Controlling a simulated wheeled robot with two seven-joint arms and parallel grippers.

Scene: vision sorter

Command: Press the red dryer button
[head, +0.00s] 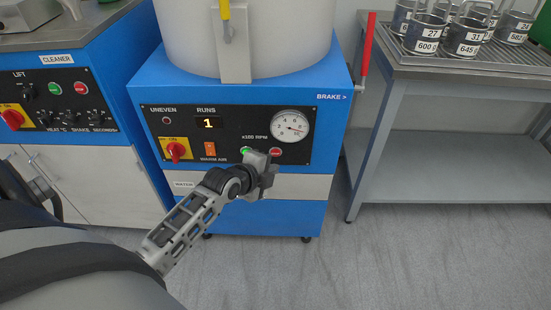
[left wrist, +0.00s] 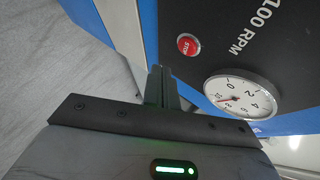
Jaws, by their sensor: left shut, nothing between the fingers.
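The red dryer button (head: 276,152), marked STOP, sits on the black panel (head: 225,118) of the blue dryer (head: 338,100), below the round RPM dial (head: 290,126). In the left wrist view the red button (left wrist: 188,44) is fully visible, with the dial (left wrist: 240,97) beside it. My left gripper (head: 265,172) is in front of the panel, just below and left of the red button. Its fingers (left wrist: 161,86) are shut and empty, and no contact with the button shows. A green button (head: 246,151) is partly hidden by the gripper. My right gripper is not in view.
A red brake lever (head: 367,45) stands at the dryer's right side. The blue cleaner (head: 75,90) with its own buttons is on the left. A metal rack table (head: 480,65) with several numbered cups is on the right. The floor in front is clear.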

